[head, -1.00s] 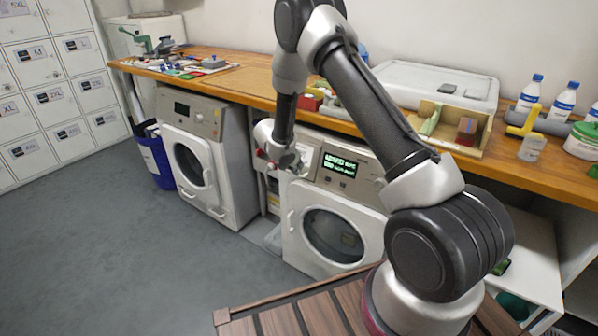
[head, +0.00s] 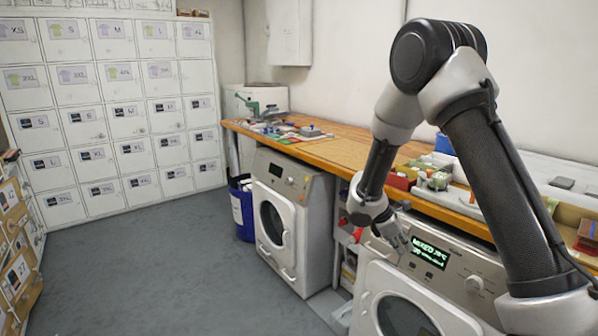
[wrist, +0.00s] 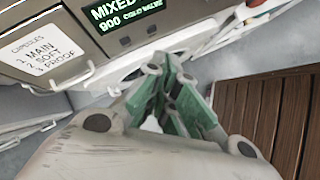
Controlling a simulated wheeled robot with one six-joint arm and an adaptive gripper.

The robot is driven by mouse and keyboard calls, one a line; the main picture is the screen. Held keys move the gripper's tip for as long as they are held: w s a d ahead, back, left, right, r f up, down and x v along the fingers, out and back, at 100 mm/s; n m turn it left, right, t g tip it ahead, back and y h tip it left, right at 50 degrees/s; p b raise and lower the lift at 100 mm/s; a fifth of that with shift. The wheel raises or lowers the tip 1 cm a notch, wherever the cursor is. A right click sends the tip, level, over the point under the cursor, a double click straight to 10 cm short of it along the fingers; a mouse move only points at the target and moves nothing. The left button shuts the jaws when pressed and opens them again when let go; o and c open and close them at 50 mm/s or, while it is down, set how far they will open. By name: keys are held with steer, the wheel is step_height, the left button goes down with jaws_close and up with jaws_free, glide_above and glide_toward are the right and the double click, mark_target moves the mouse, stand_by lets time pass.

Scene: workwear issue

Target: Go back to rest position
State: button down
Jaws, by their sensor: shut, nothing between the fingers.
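My gripper (head: 398,240) is in front of the control panel of the nearer washing machine (head: 468,284), close to its lit display. In the wrist view my gripper (wrist: 178,105) has its green-padded fingers together with nothing between them. The display (wrist: 122,14) reads "MIXED" and "900" at the top of the wrist view. Whether the fingers touch the panel is hard to tell.
A second washing machine (head: 290,222) stands farther left, with a blue bin (head: 243,208) beside it. A wooden worktop (head: 335,152) with tools and boxes runs above. White lockers (head: 115,120) line the back wall. The grey floor (head: 170,270) at left is open.

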steer(key=s+d+r+m+t+y, duration=0.1)
steer(key=s+d+r+m+y, duration=0.1)
steer(key=s+r+m, duration=0.6)
steer(key=s+d+r+m+t+y, duration=0.2)
steer(key=s+r+m+y, duration=0.3)
steer(key=s+r, duration=1.4)
steer(key=s+m, duration=0.3)
steer(key=s, duration=0.1)
steer(key=shift+m+t, duration=0.3)
steer(key=shift+m, duration=0.1)
